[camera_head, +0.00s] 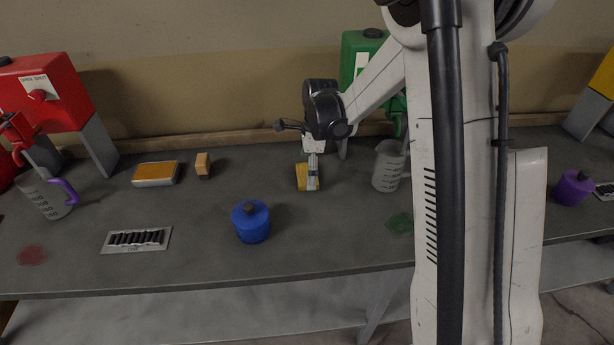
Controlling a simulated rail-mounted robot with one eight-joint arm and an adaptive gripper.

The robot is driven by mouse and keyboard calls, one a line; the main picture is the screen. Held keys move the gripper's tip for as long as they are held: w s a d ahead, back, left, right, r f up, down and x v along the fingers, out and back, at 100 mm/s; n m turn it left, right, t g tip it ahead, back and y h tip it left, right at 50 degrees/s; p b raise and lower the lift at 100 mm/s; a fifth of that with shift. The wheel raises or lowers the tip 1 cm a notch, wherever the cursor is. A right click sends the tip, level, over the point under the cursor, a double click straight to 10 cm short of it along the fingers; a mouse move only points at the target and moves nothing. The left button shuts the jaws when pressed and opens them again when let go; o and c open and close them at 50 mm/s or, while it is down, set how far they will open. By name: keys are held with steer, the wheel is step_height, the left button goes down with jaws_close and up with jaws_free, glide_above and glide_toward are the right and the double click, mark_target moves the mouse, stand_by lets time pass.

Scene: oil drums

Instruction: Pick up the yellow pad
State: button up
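A small yellow pad (302,178) lies on the dark grey table near the middle. My gripper (313,182) points down at it from above, and its pale fingers overlap the pad's right part. I cannot tell whether the fingers touch or grip the pad, or how far apart they are. The fingers hide part of the pad. A second flat block with an orange-yellow top and pale sides (156,173) lies further left on the table.
A small tan block (203,165) stands beside the orange-topped block. A blue container (251,222) stands in front of my gripper, and a clear measuring jug (388,166) stands to its right. A red drum (45,92) and a green drum (362,50) stand at the back.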

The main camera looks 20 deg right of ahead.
mark_target(304, 175)
steer(key=shift+a+f, duration=0.15)
steer(key=shift+f, duration=0.75)
steer(key=c, duration=1.1)
steer(key=shift+r, duration=0.2)
steer(key=shift+r, duration=0.3)
steer(key=r, duration=0.3)
steer(key=shift+s+a+r, duration=0.3)
steer(key=shift+a+r, duration=0.05)
steer(key=s+a+r, duration=0.6)
steer(key=s+a, duration=0.1)
steer(key=a, duration=0.1)
steer(key=shift+a+r, duration=0.15)
steer(key=shift+r, duration=0.05)
